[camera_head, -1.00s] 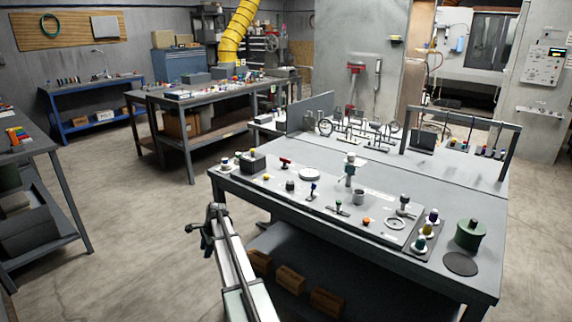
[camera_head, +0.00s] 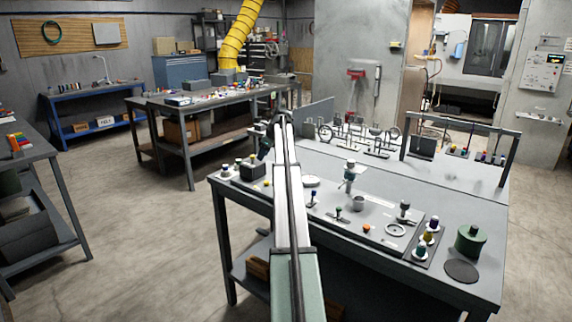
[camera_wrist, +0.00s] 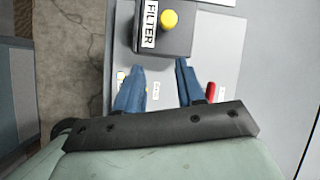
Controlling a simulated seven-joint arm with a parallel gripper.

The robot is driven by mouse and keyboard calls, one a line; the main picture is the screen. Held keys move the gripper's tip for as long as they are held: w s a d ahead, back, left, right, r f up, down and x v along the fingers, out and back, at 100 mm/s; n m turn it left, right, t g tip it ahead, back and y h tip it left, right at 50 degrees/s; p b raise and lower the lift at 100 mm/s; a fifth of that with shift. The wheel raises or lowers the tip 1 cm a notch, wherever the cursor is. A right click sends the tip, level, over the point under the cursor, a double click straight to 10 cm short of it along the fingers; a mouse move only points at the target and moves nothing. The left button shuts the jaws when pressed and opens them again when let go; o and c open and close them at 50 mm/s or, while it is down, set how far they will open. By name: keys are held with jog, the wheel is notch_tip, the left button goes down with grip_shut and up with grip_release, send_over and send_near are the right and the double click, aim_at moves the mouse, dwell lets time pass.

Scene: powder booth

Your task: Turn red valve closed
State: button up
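A red handle (camera_wrist: 210,91), which looks like the red valve, stands on the light panel in the wrist view, just right of my right fingertip and apart from it. Its place on the bench panel is hidden behind my arm in the head view. My gripper (camera_wrist: 158,84) has its two blue fingers spread with only panel and a small label between them, so it is open and empty. In the head view my gripper (camera_head: 265,130) is over the far left end of the front bench, partly hidden by my arm.
A dark box labelled FILTER with a yellow knob (camera_wrist: 169,20) lies just ahead of my fingers. The bench panel also carries a grey cup (camera_head: 358,203), a ring (camera_head: 396,230) and several small knobs. A green canister (camera_head: 470,240) stands at the right.

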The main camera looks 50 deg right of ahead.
jog(key=s+d+r+m+g, duration=0.25)
jog(key=s+d+r, duration=0.25)
jog(key=s+d, duration=0.45)
jog(key=shift+m+t, duration=0.45)
jog(key=x, duration=1.3)
jog(key=shift+w+d+f, duration=0.1)
jog(key=shift+w+d, duration=0.2)
jog(key=shift+w, duration=0.05)
jog(key=shift+c, duration=0.4)
grip_shut()
